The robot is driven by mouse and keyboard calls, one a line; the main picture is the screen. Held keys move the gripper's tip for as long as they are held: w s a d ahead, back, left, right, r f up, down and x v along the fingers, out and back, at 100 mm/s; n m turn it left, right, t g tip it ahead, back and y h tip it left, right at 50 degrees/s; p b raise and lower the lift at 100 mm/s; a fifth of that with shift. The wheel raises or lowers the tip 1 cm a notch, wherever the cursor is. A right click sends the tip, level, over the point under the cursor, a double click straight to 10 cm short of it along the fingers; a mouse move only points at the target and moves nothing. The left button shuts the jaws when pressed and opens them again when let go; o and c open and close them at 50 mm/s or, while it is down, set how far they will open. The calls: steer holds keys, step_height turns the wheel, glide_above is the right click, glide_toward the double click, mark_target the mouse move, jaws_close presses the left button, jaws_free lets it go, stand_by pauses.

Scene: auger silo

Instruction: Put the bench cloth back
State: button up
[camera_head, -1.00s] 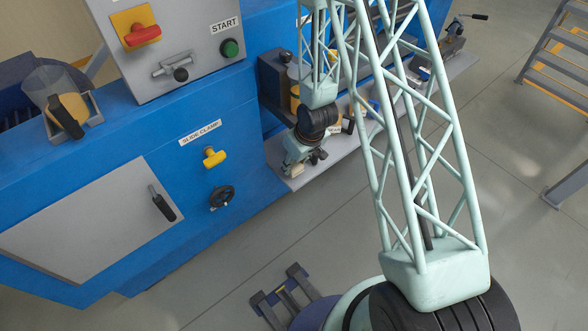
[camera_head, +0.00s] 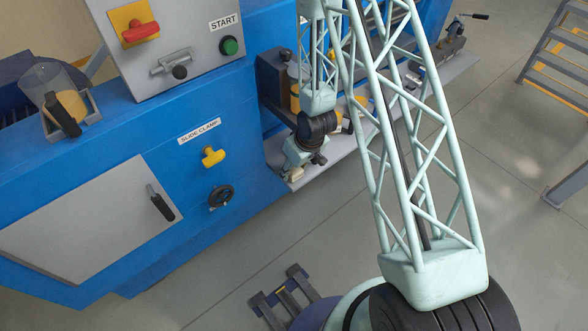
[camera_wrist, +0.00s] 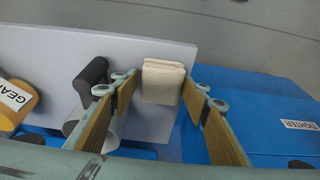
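The bench cloth (camera_wrist: 163,82) is a cream folded pad at the edge of the grey shelf in the wrist view. In the head view a small part of the cloth (camera_head: 296,174) shows beside my gripper at the shelf's near end. My gripper (camera_wrist: 161,84) is open, with one finger on each side of the cloth. Small gaps seem to show between the fingertips and the cloth. In the head view my gripper (camera_head: 305,158) is small and partly hidden by my wrist.
The grey shelf (camera_wrist: 50,45) carries a black-handled item (camera_wrist: 90,75) and a yellow container with a label (camera_wrist: 15,105) left of my gripper. Open floor lies in front.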

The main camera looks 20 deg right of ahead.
steer(key=shift+o, duration=0.4)
steer(key=shift+r, duration=0.25)
steer(key=shift+p+v, duration=0.3)
steer(key=shift+v, duration=0.65)
steer(key=p+v, duration=0.1)
steer(key=v, duration=0.9)
steer(key=shift+p, duration=0.3)
